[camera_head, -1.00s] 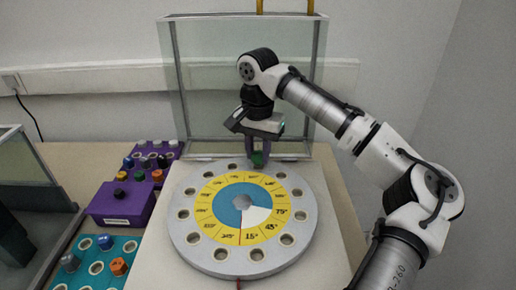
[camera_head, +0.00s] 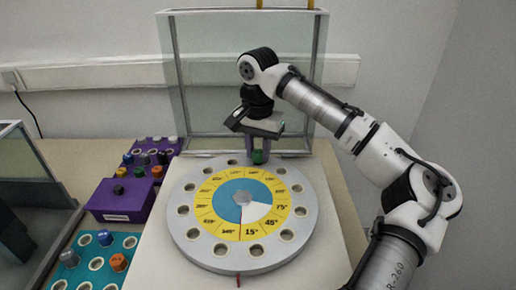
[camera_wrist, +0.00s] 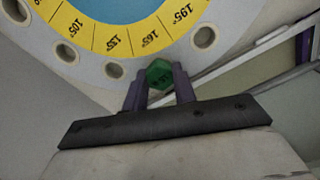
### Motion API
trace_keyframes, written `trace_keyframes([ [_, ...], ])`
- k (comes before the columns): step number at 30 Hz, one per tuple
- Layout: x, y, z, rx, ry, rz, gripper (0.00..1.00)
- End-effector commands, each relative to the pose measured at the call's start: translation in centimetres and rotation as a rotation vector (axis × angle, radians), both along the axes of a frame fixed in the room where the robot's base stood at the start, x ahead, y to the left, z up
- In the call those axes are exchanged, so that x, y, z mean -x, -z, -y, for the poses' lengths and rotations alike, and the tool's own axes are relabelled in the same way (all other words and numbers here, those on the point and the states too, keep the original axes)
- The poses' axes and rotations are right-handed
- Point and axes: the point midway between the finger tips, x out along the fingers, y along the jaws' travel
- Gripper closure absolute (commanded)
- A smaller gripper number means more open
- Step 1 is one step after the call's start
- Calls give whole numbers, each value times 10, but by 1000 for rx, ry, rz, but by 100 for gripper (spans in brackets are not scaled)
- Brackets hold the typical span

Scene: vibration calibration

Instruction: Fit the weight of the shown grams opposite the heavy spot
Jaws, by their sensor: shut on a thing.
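My gripper (camera_head: 258,158) is shut on a green weight (camera_head: 257,156) at the far rim of the round grey disc (camera_head: 190,245). In the wrist view the green weight (camera_wrist: 159,74) has a hexagonal top and sits between the purple fingers, by the disc rim near the 165° label. Whether it is in a hole or just above one, I cannot tell. The disc has a ring of round holes, a yellow angle scale (camera_head: 205,205) and a blue centre with a white wedge (camera_head: 255,213). A red pointer (camera_head: 238,278) is at the near edge, close to the 15° label.
A purple rack (camera_head: 165,143) with several coloured weights stands at the left, behind a purple box (camera_head: 120,214) with a black knob. A teal tray (camera_head: 98,252) holds a few weights and empty holes. A glass guard (camera_head: 200,100) rises behind the disc.

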Motion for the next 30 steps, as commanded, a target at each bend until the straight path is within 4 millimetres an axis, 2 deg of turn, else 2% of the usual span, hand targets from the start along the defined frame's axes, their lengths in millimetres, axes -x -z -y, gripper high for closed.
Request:
trace_keyframes([
  [19, 0, 10, 0, 0, 0, 0, 94],
  [20, 0, 9, 0, 0, 0, 0, 71],
  [24, 0, 9, 0, 0, 0, 0, 52],
  [25, 0, 9, 0, 0, 0, 0, 48],
  [30, 0, 9, 0, 0, 0, 0, 48],
])
